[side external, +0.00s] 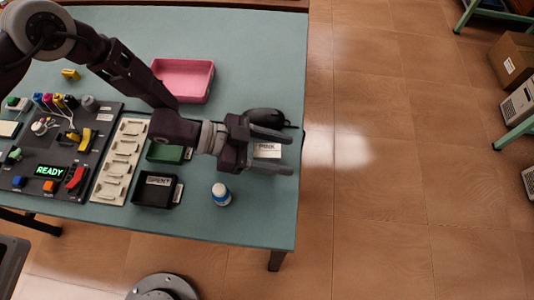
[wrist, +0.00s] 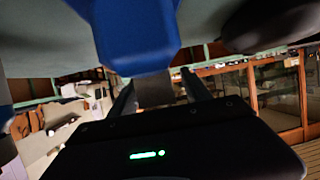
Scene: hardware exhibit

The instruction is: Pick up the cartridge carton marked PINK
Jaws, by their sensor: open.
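The white carton marked PINK (side external: 268,150) lies near the right edge of the table in the side external view. My gripper (side external: 289,154) is open, its two dark fingers showing on either side of the carton from above. I cannot tell how far the fingers are above the carton or whether they touch it. In the wrist view, my gripper (wrist: 160,85) points its fingers away from the camera, with a grey surface between them. A large blue shape (wrist: 135,35) hangs over the top of that view; I cannot tell what it is.
A dark rounded object (side external: 268,117) sits just behind my gripper. A blue and white bottle (side external: 221,196) stands in front. To the left are a black tray (side external: 153,195), a green tray (side external: 165,153), a pale rack (side external: 120,160) and a control panel (side external: 75,150). A pink tray (side external: 183,80) lies behind.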

